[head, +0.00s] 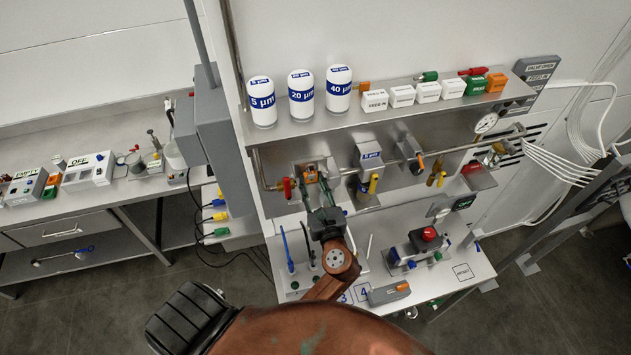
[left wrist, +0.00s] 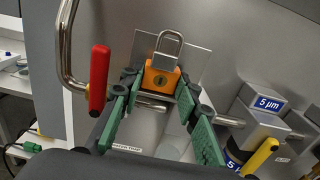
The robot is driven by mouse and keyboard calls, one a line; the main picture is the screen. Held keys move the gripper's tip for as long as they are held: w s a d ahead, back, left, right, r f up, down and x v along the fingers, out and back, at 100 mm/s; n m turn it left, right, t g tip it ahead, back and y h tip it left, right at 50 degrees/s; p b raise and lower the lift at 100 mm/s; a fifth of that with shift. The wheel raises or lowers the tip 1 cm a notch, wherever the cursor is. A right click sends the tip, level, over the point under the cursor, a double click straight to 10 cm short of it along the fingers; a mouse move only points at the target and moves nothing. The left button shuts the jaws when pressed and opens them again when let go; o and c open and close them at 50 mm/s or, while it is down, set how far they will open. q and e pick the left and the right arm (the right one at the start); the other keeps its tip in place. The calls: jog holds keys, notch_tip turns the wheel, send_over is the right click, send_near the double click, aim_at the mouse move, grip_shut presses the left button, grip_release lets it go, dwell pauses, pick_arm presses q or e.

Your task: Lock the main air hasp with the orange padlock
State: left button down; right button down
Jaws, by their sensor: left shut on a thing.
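My left gripper (head: 318,190) is shut on the orange padlock (head: 310,175), in front of the panel at the pipe's left end. In the left wrist view, the padlock's orange body (left wrist: 162,79) sits between the green fingertips (left wrist: 157,92). Its silver shackle (left wrist: 169,42) points up, in front of a grey plate (left wrist: 196,62). A red valve handle (head: 288,188) hangs just left of the gripper; it also shows in the left wrist view (left wrist: 99,78). I cannot clearly make out the main air hasp or whether the shackle passes through anything. My right gripper is out of view.
A filter unit labelled 5 µm (head: 368,172) with a yellow handle stands close to the right of the gripper. The shelf (head: 340,118) above holds white canisters and labelled blocks. A grey box (head: 213,140) stands left. A lower bench (head: 450,272) carries a red-button device (head: 428,236).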

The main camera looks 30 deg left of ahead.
pick_arm(q)
jog(key=shift+s+a, duration=0.1)
jog(key=shift+s, duration=0.05)
dwell(0.6)
jog(key=c, duration=1.4)
grip_release()
jog(key=shift+f, duration=0.1)
jog(key=v, duration=0.6)
